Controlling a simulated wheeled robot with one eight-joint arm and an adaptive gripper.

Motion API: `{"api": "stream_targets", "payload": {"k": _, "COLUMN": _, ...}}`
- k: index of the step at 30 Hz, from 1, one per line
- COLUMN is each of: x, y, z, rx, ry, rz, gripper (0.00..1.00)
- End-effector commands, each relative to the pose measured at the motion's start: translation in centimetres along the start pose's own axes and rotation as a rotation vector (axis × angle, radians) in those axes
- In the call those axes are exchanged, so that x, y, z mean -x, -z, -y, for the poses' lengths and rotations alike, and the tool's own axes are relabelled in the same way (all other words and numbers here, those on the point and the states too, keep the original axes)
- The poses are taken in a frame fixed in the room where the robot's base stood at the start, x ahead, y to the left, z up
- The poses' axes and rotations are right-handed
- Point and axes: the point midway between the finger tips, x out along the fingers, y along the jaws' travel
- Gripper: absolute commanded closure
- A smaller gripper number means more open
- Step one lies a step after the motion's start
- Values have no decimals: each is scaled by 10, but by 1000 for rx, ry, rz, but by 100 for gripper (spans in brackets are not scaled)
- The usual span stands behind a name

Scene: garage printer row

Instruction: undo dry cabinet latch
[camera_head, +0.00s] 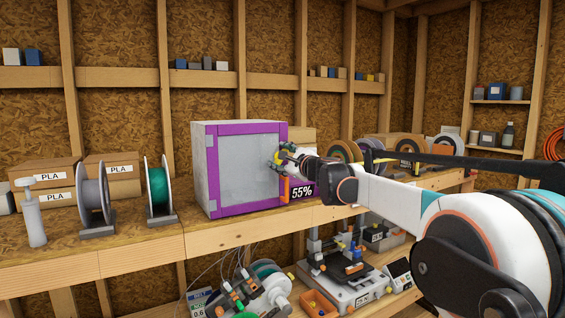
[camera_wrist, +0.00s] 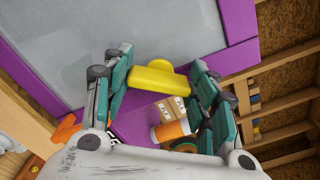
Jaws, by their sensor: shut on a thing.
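The dry cabinet (camera_head: 203,165) is a pale box with a purple-framed door (camera_head: 245,205) and a grey window, standing on the wooden bench. The door looks closed. My gripper (camera_head: 283,158) is at the right edge of the door frame. In the wrist view a yellow latch handle (camera_wrist: 158,80) lies between my gripper's two teal fingers (camera_wrist: 161,72), with a finger at each end. The gripper is shut on it. In the head view the fingers mostly hide the latch.
A dark display reading 55% (camera_head: 302,191) and an orange piece (camera_head: 284,189) sit just below my gripper. A teal spool (camera_head: 157,187) and a white pump bottle (camera_head: 33,215) stand left of the cabinet. More spools (camera_head: 345,152) stand behind to the right.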

Motion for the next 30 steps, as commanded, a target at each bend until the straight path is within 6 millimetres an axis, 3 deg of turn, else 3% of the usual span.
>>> {"api": "stream_targets", "payload": {"k": 15, "x": 0, "y": 1, "z": -2, "rx": 457, "ry": 0, "rz": 1, "gripper": 71}}
{"api": "stream_targets", "payload": {"k": 30, "x": 0, "y": 1, "z": -3, "rx": 670, "ry": -1, "rz": 1, "gripper": 71}}
